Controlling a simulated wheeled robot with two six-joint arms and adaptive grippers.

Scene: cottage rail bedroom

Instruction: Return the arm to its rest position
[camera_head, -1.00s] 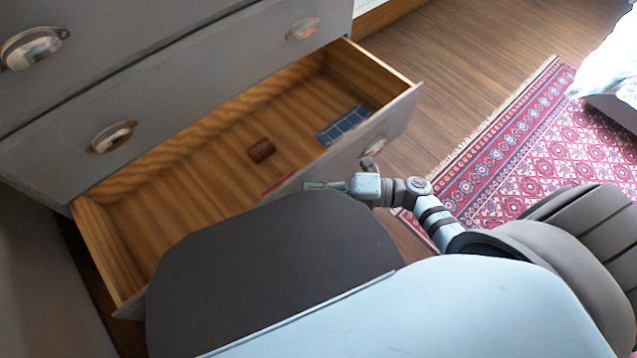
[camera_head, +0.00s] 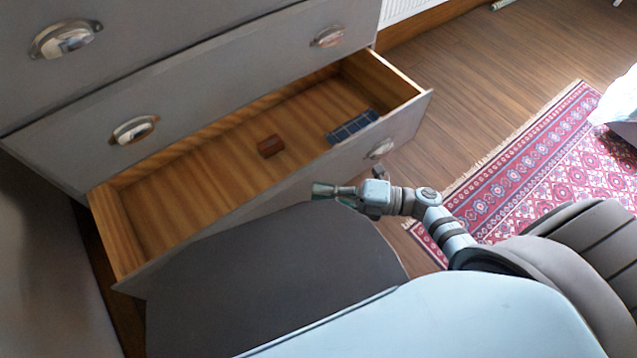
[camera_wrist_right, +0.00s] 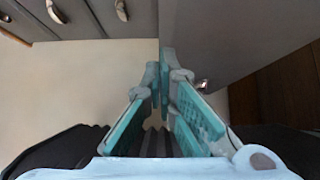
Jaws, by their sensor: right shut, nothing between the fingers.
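My right arm reaches in from the right in the head view. Its gripper (camera_head: 324,191) is beside the outer front of the open drawer (camera_head: 300,185), near its lower right part, with nothing in it. In the right wrist view the fingers (camera_wrist_right: 163,85) are together, close to a grey drawer face. Whether the fingers touch the drawer front cannot be told. My left gripper is in neither view.
The grey dresser (camera_head: 200,75) fills the upper left. A red patterned rug (camera_head: 540,165) lies on the wooden floor (camera_head: 480,80), which is clear behind the drawer's right end.

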